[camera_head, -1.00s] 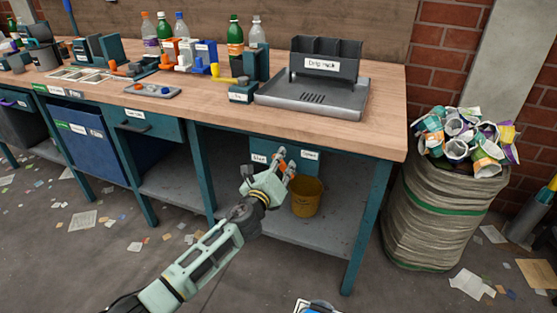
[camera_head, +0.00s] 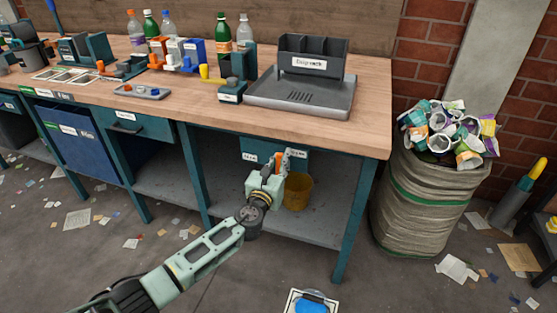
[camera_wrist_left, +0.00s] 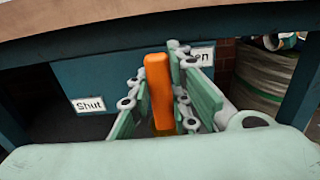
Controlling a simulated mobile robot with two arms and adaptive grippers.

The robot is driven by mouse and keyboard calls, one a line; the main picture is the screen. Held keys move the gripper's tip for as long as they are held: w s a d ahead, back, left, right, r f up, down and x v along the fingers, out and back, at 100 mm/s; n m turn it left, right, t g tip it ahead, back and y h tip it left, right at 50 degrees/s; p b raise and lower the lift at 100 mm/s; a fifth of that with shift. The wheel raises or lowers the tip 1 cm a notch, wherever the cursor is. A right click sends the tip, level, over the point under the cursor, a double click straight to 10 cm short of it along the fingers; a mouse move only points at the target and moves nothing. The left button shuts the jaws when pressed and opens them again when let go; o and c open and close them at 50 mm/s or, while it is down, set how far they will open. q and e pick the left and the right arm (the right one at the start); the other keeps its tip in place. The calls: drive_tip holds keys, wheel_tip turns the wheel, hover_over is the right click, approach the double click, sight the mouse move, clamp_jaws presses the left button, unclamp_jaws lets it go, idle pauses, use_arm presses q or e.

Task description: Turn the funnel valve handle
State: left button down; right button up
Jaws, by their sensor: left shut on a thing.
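The orange valve handle (camera_wrist_left: 159,90) stands nearly upright between the fingers of my left gripper (camera_wrist_left: 160,98) in the left wrist view. The gripper is shut on it. Behind it is a teal panel (camera_wrist_left: 90,72) with a "Shut" label (camera_wrist_left: 89,104) on the left and a partly covered "Open" label (camera_wrist_left: 203,55) on the right. In the head view my left gripper (camera_head: 278,163) is under the bench at this panel, and only a little orange shows. The funnel is not clearly seen. My right gripper is not in view.
A full sack (camera_head: 420,210) stands further right. Litter dots the floor.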

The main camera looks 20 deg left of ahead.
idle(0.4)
use_arm(q)
drive_tip(key=c, duration=1.6)
unclamp_jaws()
drive_tip(key=s, duration=1.2)
drive_tip(key=shift+a, duration=0.2)
